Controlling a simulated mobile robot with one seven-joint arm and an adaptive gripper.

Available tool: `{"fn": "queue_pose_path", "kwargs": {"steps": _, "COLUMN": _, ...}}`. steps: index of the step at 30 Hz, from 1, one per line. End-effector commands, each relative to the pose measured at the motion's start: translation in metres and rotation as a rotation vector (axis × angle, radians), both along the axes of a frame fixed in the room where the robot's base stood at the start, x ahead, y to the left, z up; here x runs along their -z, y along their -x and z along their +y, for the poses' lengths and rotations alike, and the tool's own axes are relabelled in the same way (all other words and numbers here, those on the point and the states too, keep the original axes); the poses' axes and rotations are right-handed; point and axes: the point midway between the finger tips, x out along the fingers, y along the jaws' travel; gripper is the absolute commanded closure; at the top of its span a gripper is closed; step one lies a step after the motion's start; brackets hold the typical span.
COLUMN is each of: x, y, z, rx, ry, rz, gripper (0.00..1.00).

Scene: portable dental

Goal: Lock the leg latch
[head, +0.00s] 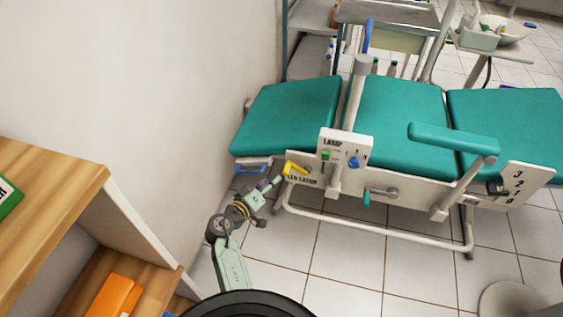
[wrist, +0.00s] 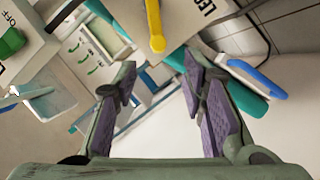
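The leg latch (head: 294,168) is a bent yellow lever on the white side panel of the teal dental chair (head: 398,128), above a "LEG LATCH" label. In the wrist view the latch (wrist: 155,28) hangs from the top edge, its rounded end just beyond and between my fingertips. My gripper (head: 275,182) is just to the left of and below the latch in the head view. In the wrist view my gripper (wrist: 162,75) is open, purple pads apart, with nothing between them. Whether any finger touches the latch is not clear.
A blue handle (head: 251,168) sits under the leg cushion, and shows in the wrist view (wrist: 258,80). A "LAMP" box (head: 344,147) stands right of the latch, with a crank (head: 380,192) below it. A wooden shelf (head: 52,200) is at left. Tiled floor (head: 345,265) is open in front.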

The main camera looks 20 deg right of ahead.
Motion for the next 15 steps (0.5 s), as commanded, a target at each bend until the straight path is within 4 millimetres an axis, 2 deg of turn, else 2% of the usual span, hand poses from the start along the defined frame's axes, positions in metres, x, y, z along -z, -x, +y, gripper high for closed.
{"fn": "queue_pose_path", "kwargs": {"steps": 15, "x": 0.019, "y": -0.052, "z": -0.068, "rx": 0.001, "ry": 0.0, "rz": 0.0, "gripper": 0.62}}
